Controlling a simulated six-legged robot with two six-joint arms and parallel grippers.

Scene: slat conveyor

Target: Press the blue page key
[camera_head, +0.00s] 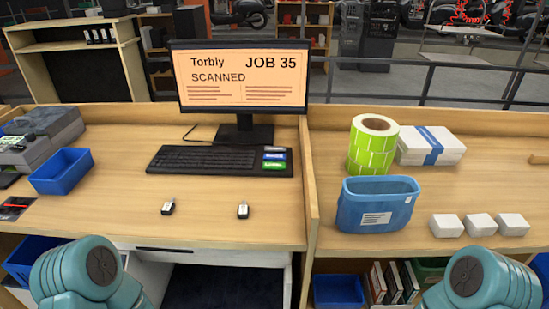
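The blue key (275,156) sits at the right end of the black keyboard (205,160) on the desk. A pale grey key lies just behind it and a green key (274,166) just in front of it. The lettering on the keys is too small to read. The monitor (242,80) behind the keyboard shows "Torbly", "JOB 35" and "SCANNED" on an orange screen. Only teal rounded parts of my two arms show at the bottom left and bottom right corners. Neither gripper is in view, and nothing touches the keys.
Two small black-and-white items (168,208) (243,210) lie in front of the keyboard. A wooden divider (311,185) stands to its right. Beyond it are a blue bin (376,212), a green label roll (372,146) and white boxes (481,224). A blue tray (62,172) is at left.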

